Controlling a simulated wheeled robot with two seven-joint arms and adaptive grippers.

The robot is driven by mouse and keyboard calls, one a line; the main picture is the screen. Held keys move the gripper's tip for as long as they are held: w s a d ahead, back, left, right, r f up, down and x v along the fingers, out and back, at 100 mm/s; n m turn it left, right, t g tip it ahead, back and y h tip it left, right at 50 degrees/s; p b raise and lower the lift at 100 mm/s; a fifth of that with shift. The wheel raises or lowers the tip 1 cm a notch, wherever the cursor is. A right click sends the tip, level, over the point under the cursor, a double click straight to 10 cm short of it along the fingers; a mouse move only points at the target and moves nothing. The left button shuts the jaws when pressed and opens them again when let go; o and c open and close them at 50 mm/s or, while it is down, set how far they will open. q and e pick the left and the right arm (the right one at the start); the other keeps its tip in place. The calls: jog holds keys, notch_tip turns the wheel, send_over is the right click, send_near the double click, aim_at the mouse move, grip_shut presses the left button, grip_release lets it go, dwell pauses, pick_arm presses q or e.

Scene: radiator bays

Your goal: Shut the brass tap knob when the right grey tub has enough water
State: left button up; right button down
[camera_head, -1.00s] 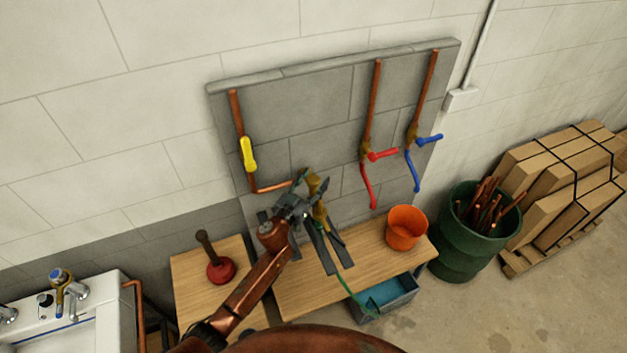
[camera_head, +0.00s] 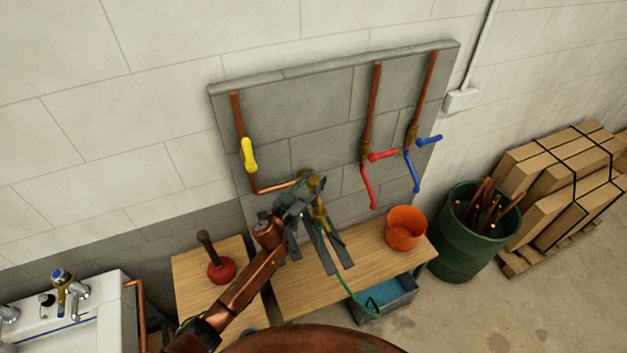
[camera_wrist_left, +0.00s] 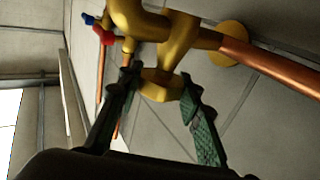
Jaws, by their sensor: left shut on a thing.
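The brass tap (camera_head: 318,200) is on the grey block panel, at the end of a copper pipe. My left gripper (camera_head: 304,195) is at it and partly covers it. In the left wrist view, its two green-grey fingers stand on either side of the faceted brass knob (camera_wrist_left: 161,86), shut on it. A green hose (camera_head: 344,283) runs down from the tap to the right grey tub (camera_head: 397,309), which stands low by the bench and holds blue water. The bench edge partly hides this tub, so its exact level is hard to read. My right gripper is out of view.
An orange bucket (camera_head: 405,229) and a plunger (camera_head: 220,269) stand on the wooden bench tops. A green bin (camera_head: 468,247) of copper pipes stands right.

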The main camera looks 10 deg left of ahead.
pick_arm(q)
jog(key=shift+a+r+m+g+h+p, duration=0.1)
jog(key=shift+m+g+h+p, duration=0.3)
jog(key=shift+m+h, duration=0.4)
jog(key=shift+m+g+h, duration=0.3)
jog(key=shift+g+h, duration=0.1)
jog(key=shift+h, duration=0.3)
jog(key=shift+f+m+g+h, duration=0.2)
jog(key=shift+m+g+h, duration=0.6)
jog(key=shift+h, duration=0.2)
jog(key=m+g+h+b, duration=0.3)
jog(key=g+b, duration=0.1)
jog(key=b, duration=0.1)
jog(key=shift+f+b, duration=0.2)
jog(key=shift+b, duration=0.1)
jog(key=shift+m+g+h+b, duration=0.5)
jog(key=shift+m+g+b, duration=0.1)
jog(key=shift+b, duration=0.1)
jog(key=shift+s+r+m+g+b, duration=0.1)
jog(key=shift+r+m+g+b, duration=0.1)
jog(key=shift+m+g+b, duration=0.15)
